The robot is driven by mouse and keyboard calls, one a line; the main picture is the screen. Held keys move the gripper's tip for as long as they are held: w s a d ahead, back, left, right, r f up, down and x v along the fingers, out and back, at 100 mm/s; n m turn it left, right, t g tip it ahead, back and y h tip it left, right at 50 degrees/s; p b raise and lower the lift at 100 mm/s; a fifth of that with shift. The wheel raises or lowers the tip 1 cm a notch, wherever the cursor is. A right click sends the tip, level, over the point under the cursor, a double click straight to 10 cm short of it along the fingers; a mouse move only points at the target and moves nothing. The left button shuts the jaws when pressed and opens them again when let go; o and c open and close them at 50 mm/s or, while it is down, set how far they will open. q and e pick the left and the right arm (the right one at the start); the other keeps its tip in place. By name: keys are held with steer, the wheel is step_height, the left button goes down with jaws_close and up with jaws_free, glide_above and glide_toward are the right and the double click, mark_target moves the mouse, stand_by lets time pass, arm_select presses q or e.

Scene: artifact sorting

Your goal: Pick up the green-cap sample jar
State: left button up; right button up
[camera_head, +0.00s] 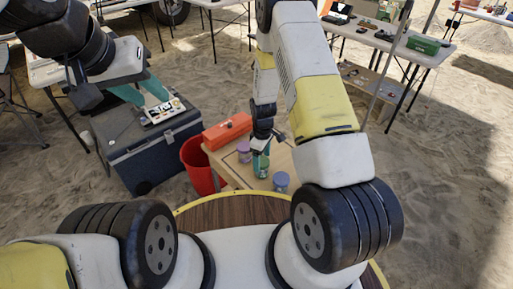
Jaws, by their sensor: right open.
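The green-cap sample jar (262,169) stands on the small wooden table. My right gripper (261,154) points down at the top of this jar with its fingers open. Whether the fingers touch the jar is too small to tell, and the gripper partly hides the cap. A purple-capped jar (244,151) stands behind and to the left of the green one. A jar with a blue-grey cap (281,181) stands in front and to the right. My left gripper (148,97) is at the upper left over the blue cooler, with its teal fingers apart and empty.
An orange box (227,130) lies at the wooden table's (232,172) back edge. A red bin (200,167) stands left of the table. A blue cooler (150,155) carries a white tray (162,113) of small items. Folding tables with goods stand behind on sand.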

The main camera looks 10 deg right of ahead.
step_height(320, 180, down, 4)
steer(key=shift+s+a+f, duration=0.15)
steer(key=shift+f, duration=0.1)
steer(key=shift+c, duration=0.2)
steer(key=c, duration=1.4)
